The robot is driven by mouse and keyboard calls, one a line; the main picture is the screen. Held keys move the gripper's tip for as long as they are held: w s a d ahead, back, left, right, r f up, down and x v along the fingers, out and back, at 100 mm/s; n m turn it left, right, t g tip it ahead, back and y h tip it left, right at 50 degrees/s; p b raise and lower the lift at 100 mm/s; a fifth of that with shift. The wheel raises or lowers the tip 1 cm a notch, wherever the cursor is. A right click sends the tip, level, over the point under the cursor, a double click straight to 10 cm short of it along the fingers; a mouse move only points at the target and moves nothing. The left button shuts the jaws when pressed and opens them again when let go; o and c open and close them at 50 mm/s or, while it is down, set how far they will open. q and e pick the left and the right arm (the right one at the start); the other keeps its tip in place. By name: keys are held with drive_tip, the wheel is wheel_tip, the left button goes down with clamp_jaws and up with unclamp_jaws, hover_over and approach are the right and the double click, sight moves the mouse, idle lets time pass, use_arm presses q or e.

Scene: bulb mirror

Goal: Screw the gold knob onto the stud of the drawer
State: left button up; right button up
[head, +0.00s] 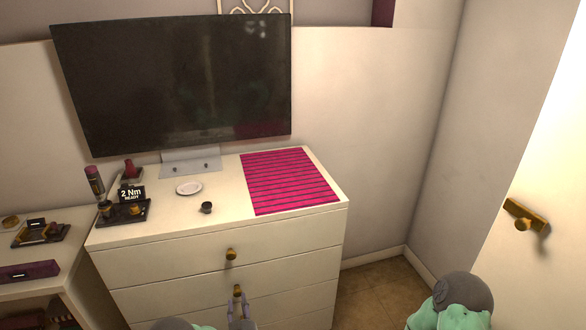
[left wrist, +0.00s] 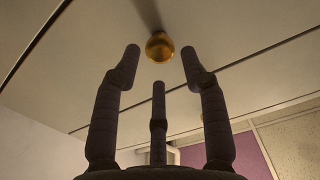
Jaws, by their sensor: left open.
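A white dresser (head: 200,285) has a gold knob (head: 231,254) on its top drawer. A second gold knob (head: 237,290) shows on the drawer below. My left gripper (head: 238,302) is open in front of this lower knob, with its fingers to either side in the head view. In the left wrist view a gold knob (left wrist: 159,46) sits against the white drawer front, just beyond and between the spread fingertips of my left gripper (left wrist: 159,66). The fingers do not appear to touch it. Any stud behind it is hidden. My right gripper is not in view.
On the dresser top are a dark tray (head: 144,215), a "2 Nm READY" sign (head: 131,194), a white dish (head: 189,188), a small dark cup (head: 206,208) and a pink striped mat (head: 290,182). A television (head: 180,80) stands behind. A door handle (head: 524,216) is at right.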

sight(238, 294)
use_arm(q)
drive_tip(key=shift+n, duration=0.7)
drive_tip(key=shift+w, duration=0.1)
drive_tip(key=shift+x, duration=1.4)
drive_tip(key=c, duration=0.8)
drive_tip(key=m, duration=0.5)
